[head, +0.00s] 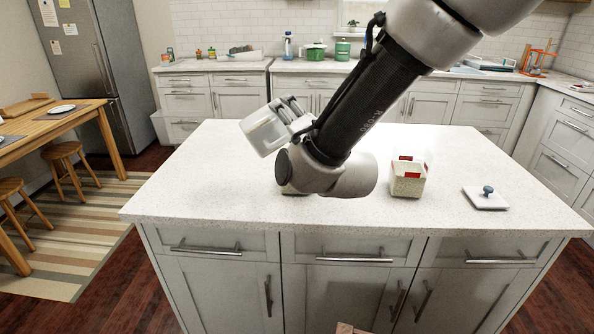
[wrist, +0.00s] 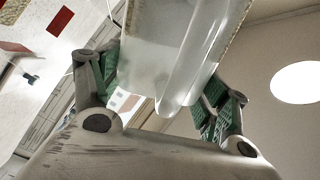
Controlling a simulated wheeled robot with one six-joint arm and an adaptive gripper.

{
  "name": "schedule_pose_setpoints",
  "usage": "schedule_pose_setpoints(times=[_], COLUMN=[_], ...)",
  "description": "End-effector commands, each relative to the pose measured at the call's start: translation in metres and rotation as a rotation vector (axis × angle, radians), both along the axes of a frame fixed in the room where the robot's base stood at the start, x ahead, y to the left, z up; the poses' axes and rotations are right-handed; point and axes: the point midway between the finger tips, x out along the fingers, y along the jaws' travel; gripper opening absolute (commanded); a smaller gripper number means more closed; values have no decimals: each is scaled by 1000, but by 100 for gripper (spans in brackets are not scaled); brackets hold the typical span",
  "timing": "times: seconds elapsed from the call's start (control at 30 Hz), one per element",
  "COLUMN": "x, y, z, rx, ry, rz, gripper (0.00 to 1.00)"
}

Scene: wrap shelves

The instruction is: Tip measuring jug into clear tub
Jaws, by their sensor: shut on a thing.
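The measuring jug (head: 264,132) is a whitish, translucent vessel, held tilted above the left-middle part of the island. My gripper (head: 290,108) is shut on it. In the wrist view the jug (wrist: 165,50) sits between the green-padded fingers. What is inside the jug I cannot tell. The clear tub (head: 408,180) stands upright on the island, right of my arm and apart from the jug. It has red labels, pale grainy contents low down and a clear upper part. Part of the tub also shows at the wrist view's top left corner (wrist: 60,20).
A small thing under my arm is mostly hidden. The left part of the island top (head: 200,180) is clear. A wooden table with stools (head: 60,120) stands at the left.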

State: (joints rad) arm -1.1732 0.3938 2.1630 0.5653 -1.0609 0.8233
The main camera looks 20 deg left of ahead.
Motion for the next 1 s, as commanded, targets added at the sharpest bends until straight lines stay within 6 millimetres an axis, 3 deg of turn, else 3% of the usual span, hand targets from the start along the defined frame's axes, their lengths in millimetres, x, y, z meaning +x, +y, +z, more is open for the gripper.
schedule_pose_setpoints(times=[1.0], x=[2], y=[-2], z=[1], rx=[52], ry=[40], rz=[0], gripper=[13])
